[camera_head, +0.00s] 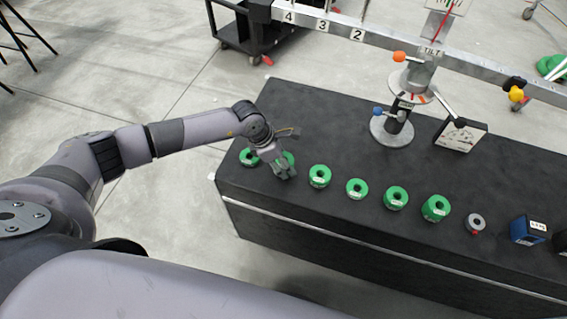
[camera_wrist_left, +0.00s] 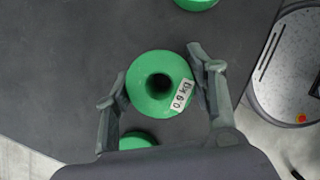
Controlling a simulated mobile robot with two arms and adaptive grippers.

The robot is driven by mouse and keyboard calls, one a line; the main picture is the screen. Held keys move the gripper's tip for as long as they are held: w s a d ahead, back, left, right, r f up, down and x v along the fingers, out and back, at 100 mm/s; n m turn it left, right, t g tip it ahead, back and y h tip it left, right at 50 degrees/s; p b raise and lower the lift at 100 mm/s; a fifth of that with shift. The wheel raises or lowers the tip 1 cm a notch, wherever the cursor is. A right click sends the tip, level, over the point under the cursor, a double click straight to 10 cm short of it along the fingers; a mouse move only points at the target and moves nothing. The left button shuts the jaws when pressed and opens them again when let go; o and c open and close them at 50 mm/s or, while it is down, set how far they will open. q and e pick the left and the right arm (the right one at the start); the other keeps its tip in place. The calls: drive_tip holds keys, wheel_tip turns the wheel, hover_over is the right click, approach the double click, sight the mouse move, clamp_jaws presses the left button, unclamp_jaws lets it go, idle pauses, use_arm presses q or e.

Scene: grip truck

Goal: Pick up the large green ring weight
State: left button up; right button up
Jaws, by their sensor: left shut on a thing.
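My left gripper (camera_head: 284,174) is over the left part of the black table, with its fingers around a green ring weight (camera_head: 290,158). In the left wrist view, the two fingers of the left gripper (camera_wrist_left: 163,88) are shut on opposite sides of this ring (camera_wrist_left: 148,66), which has a dark centre hole and a white label. In the head view the gripper partly hides the ring. I cannot tell whether it is lifted off the table. My right gripper is not in view.
Another green ring (camera_head: 243,158) stands just left of the gripper.

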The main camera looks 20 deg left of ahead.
use_arm(q)
drive_tip(key=shift+w+r, duration=0.15)
wheel_tip(320, 180, up, 27)
drive_tip(key=p, duration=0.2)
drive_tip(key=shift+r+p, duration=0.2)
drive_tip(key=shift+p, duration=0.1)
idle(1.3)
